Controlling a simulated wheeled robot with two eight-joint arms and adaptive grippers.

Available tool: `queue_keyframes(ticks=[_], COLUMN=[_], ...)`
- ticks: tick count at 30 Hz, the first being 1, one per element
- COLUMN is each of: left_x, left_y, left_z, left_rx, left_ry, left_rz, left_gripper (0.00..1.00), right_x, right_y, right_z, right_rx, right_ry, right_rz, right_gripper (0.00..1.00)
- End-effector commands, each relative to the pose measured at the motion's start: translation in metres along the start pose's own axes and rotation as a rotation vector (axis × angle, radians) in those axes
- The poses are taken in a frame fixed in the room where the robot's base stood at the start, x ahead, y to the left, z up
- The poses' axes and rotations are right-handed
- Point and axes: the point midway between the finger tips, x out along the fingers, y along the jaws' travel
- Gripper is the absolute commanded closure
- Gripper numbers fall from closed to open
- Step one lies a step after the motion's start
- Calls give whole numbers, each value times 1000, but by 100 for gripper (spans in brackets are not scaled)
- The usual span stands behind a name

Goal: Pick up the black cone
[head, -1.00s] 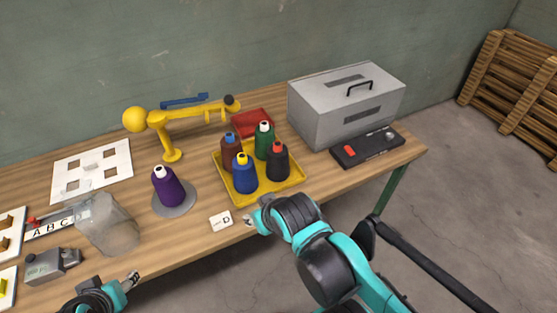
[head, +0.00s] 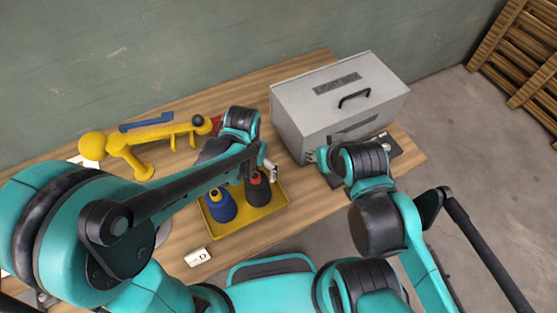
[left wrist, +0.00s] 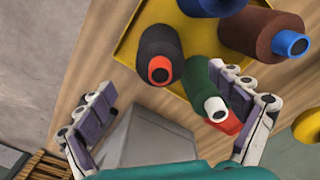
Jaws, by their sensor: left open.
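The black cone (head: 258,191) with a red top stands in the yellow tray (head: 270,208) on the wooden table. In the left wrist view the black cone (left wrist: 160,45) shows its red-ringed tip in line with the gap between my left fingers. My left gripper (left wrist: 160,88) is open and empty, and no contact with the cone shows. In the head view my left gripper (head: 264,172) is at the cone's top, partly hidden by its own arm. My right gripper (head: 318,158) is by the grey box's front; its fingers are too small to read.
The blue cone (head: 220,204) is left of the black one. The green cone (left wrist: 205,88) and brown cone (left wrist: 262,36) are close by in the left wrist view. The grey light box (head: 300,110) stands right of the tray. A yellow arm-like stand (head: 125,150) is at the left.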

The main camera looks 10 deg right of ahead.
Motion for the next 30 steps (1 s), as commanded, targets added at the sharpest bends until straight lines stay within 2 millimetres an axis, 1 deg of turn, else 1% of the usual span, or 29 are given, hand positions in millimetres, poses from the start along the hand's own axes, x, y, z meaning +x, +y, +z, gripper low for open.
queue_keyframes(ticks=[3, 11, 18, 21, 28, 29, 30], left_x=[8, 39, 75, 82, 82, 82, 82], left_y=[5, 3, -1, -1, -1, -1, -1], left_z=[-1, -2, -6, -6, -5, -5, -5], left_rx=[12, 11, 12, 12, 11, 11, 11], left_ry=[-16, -17, -16, -16, -16, -16, -16], left_rz=[0, 0, 0, 0, 0, 0, 0], left_gripper=[6, 6, 6, 6, 6, 11, 22], right_x=[-1, 8, 16, 18, 17, 17, 17], right_y=[0, 0, 0, 0, 0, 0, 0], right_z=[0, 6, 12, 13, 13, 13, 13], right_rx=[0, 0, 0, 0, 0, 0, 0], right_ry=[-1, -1, 0, 0, 0, 0, 0], right_rz=[0, 0, 0, 0, 0, 0, 0], right_gripper=[60, 60, 60, 60, 60, 60, 60])
